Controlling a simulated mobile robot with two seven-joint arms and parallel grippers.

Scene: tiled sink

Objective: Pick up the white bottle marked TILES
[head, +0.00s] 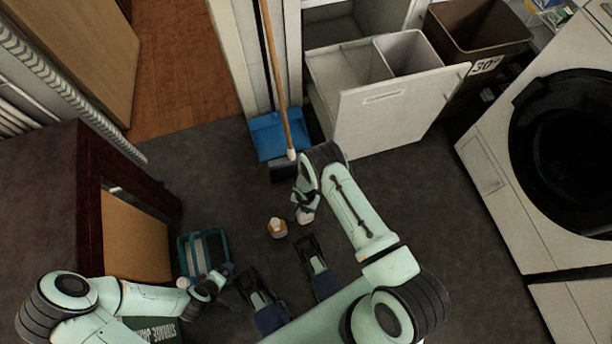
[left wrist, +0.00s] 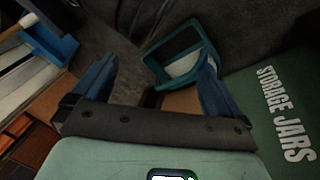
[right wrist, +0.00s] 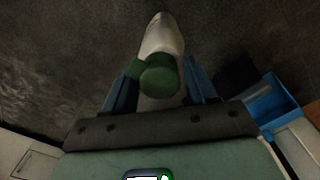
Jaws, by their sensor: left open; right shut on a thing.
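In the head view, my right gripper (head: 303,201) is above the floor near the middle and is shut on a white bottle (head: 306,216). The right wrist view shows this white bottle (right wrist: 163,40) with a green top between the fingers of my right gripper (right wrist: 160,92). No lettering on it is readable, so I cannot confirm the TILES mark. My left gripper (head: 226,272) is open at the lower left, close to a teal caddy (head: 183,250). The caddy also shows beyond the open fingers in the left wrist view (left wrist: 160,68).
A small bottle with a yellowish body (head: 278,230) stands on the floor left of my right gripper. A green STORAGE JARS box (left wrist: 268,110) lies beside my left gripper. A blue dustpan (head: 266,134), a white pull-out bin (head: 390,115) and a washing machine (head: 490,180) border the dark floor.

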